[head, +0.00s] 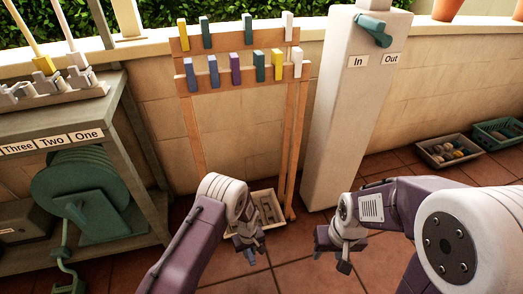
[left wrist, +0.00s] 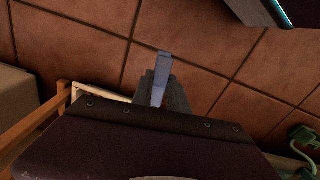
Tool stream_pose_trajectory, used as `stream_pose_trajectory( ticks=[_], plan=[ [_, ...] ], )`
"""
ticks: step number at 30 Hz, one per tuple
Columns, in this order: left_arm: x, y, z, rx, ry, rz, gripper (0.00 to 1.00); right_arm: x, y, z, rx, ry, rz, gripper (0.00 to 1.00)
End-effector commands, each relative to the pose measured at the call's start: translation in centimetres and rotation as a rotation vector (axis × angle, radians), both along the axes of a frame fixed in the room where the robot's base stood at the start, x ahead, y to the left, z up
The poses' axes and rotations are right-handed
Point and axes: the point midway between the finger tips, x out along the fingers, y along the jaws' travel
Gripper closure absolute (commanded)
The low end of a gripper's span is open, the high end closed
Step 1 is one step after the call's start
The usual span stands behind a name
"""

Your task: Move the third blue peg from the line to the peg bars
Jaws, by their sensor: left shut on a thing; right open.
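My left gripper (head: 249,248) is low in front of the wooden peg stand, shut on a blue peg (head: 252,262). In the left wrist view the blue peg (left wrist: 161,78) sticks out past the dark fingers (left wrist: 178,97), over the floor tiles. The stand has an upper peg bar (head: 228,43) and a lower peg bar (head: 225,78). Two blue pegs (head: 188,74) (head: 213,72) sit on the lower bar, left of a purple peg (head: 236,68). Green, yellow and white pegs are also on the bars. My right gripper (head: 341,260) is open and empty. I see no line.
A pale tray (head: 272,205) lies at the stand's foot, partly behind my left arm. A pillar (head: 352,120) labelled In and Out stands right of the stand. A bench (head: 60,120) with a green hose reel (head: 85,185) is at left. Two baskets (head: 450,152) (head: 498,133) lie at right.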

Motion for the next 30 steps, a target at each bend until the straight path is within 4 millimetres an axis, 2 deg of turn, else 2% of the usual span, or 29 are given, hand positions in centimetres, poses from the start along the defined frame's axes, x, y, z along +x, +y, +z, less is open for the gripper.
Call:
stream_pose_trajectory(
  ticks=[1, 5, 9, 12, 15, 20, 21, 24, 26, 30],
  plan=[
    [1.5, 0.2, 1.5, -0.003, -0.007, 0.019, 1.00, 0.0, 0.0, 0.3, 0.000, 0.000, 0.000, 0.55],
    [5.0, 1.4, 5.5, -0.003, -0.009, 0.072, 1.00, 0.0, 0.0, 0.9, 0.000, 0.000, 0.000, 0.55],
    [8.9, 4.1, 11.9, -0.003, -0.012, 0.115, 1.00, 0.0, 0.0, 1.7, 0.000, 0.000, 0.000, 0.55],
    [10.6, 6.6, 16.6, -0.003, -0.011, 0.120, 1.00, 0.0, 0.0, 2.3, 0.000, 0.000, 0.000, 0.55],
    [11.4, 8.9, 20.8, -0.002, -0.008, 0.104, 1.00, 0.0, 0.0, 2.7, 0.000, 0.000, 0.000, 0.55],
    [10.8, 12.2, 26.7, -0.001, -0.006, 0.037, 1.00, 0.0, 0.0, 3.3, 0.000, 0.000, 0.000, 0.55],
    [10.3, 12.9, 28.0, 0.000, -0.007, 0.009, 1.00, 0.0, 0.0, 3.4, 0.000, 0.000, 0.000, 0.55],
    [8.3, 14.1, 30.4, 0.000, -0.002, -0.084, 1.00, 0.0, 0.0, 3.5, 0.000, 0.000, 0.000, 0.55],
    [7.0, 14.2, 30.8, 0.000, 0.000, -0.148, 1.00, 0.0, 0.0, 3.5, 0.000, 0.000, 0.000, 0.55],
    [4.3, 14.1, 30.4, 0.000, 0.003, -0.265, 1.00, 0.0, 0.0, 3.4, 0.000, 0.000, 0.000, 0.55]
  ],
)
